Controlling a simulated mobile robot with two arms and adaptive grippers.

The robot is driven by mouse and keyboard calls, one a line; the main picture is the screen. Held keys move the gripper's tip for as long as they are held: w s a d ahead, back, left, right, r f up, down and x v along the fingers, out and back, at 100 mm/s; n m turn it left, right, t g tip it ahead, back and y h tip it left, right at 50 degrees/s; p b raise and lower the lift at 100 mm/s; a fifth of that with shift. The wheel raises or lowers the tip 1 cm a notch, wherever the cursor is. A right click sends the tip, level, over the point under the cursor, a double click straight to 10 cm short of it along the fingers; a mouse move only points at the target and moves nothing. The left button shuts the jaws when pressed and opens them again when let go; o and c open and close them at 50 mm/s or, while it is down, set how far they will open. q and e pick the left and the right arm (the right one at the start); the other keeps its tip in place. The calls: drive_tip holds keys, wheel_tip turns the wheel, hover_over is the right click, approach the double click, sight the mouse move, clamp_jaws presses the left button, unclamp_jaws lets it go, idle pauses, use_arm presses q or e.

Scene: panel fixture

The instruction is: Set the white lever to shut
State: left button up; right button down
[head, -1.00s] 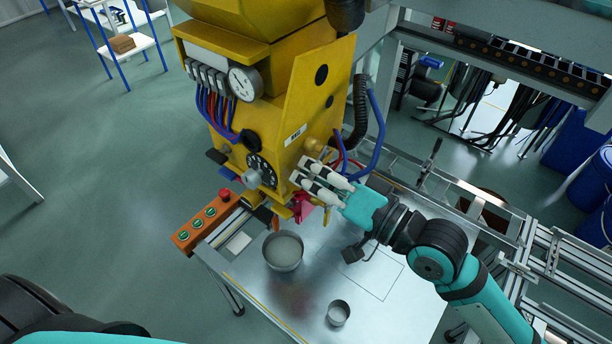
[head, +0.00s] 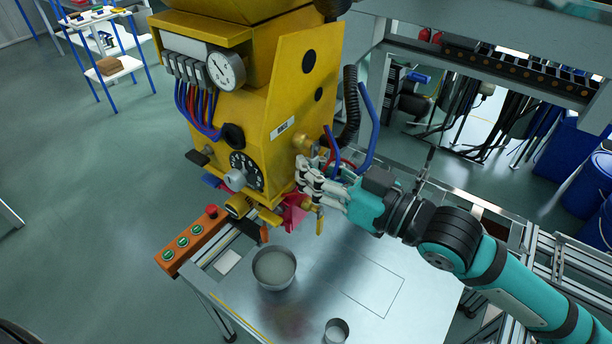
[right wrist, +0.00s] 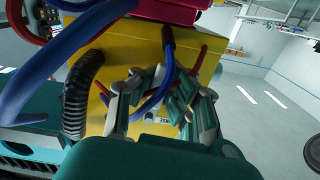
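The yellow panel fixture (head: 262,105) stands in the middle of the head view. I cannot make out a white lever for certain in either view; it may be behind my fingers. My right gripper (head: 308,178) is at the machine's lower right side, near a brass fitting (head: 303,144) and above a red lever (head: 293,213). In the right wrist view, its two fingers are apart (right wrist: 165,98), with blue and red cables and the yellow face showing between them. I cannot tell if they touch anything. My left gripper is out of view.
Blue hoses (head: 366,130) and a black ribbed hose (head: 348,108) hang close to my right gripper. A steel bowl (head: 273,270) and a small cup (head: 336,331) stand on the metal table (head: 350,300). An orange button box (head: 190,241) is at the table's left edge.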

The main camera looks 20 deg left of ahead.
drive_tip(key=shift+w+d+f+n, duration=0.15)
drive_tip(key=shift+w+f+n, duration=0.05)
drive_tip(key=shift+f+n, duration=0.25)
drive_tip(key=shift+r+n, duration=0.1)
drive_tip(key=shift+n, duration=0.15)
drive_tip(key=c, duration=1.3)
unclamp_jaws()
drive_tip(key=shift+d+r, duration=0.2)
drive_tip(key=shift+d, duration=0.05)
drive_tip(key=shift+a, duration=0.1)
drive_tip(key=v, duration=1.2)
drive_tip(key=shift+r, duration=0.1)
